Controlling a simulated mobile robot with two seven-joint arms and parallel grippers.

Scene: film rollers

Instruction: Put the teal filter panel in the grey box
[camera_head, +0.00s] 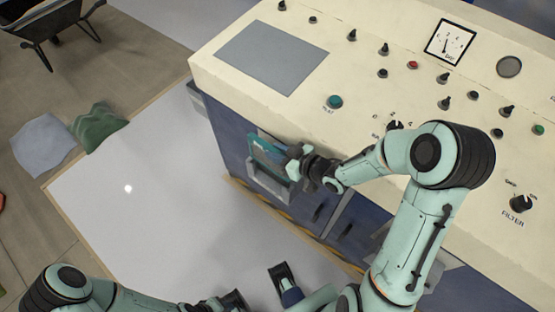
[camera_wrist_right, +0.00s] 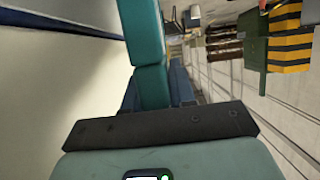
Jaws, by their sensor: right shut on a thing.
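The teal filter panel (camera_head: 266,150) is in my right gripper (camera_head: 295,163), upright at the blue front of the console. In the right wrist view the panel (camera_wrist_right: 143,35) shows as a teal strip rising from behind the dark gripper bar (camera_wrist_right: 160,125). The fingertips are hidden there. A light grey frame (camera_head: 268,185) shows on the console front just below the panel; I cannot tell whether it is the grey box, or whether the panel touches it. My left gripper (camera_head: 235,300) is at the bottom edge, away from the panel, its jaws unclear.
The cream console top (camera_head: 440,45) carries many knobs, a gauge and a grey plate (camera_head: 271,57). The pale floor mat (camera_head: 150,190) is clear. Crumpled grey and green cloths (camera_head: 98,127) and a wheelbarrow (camera_head: 50,20) are at the left.

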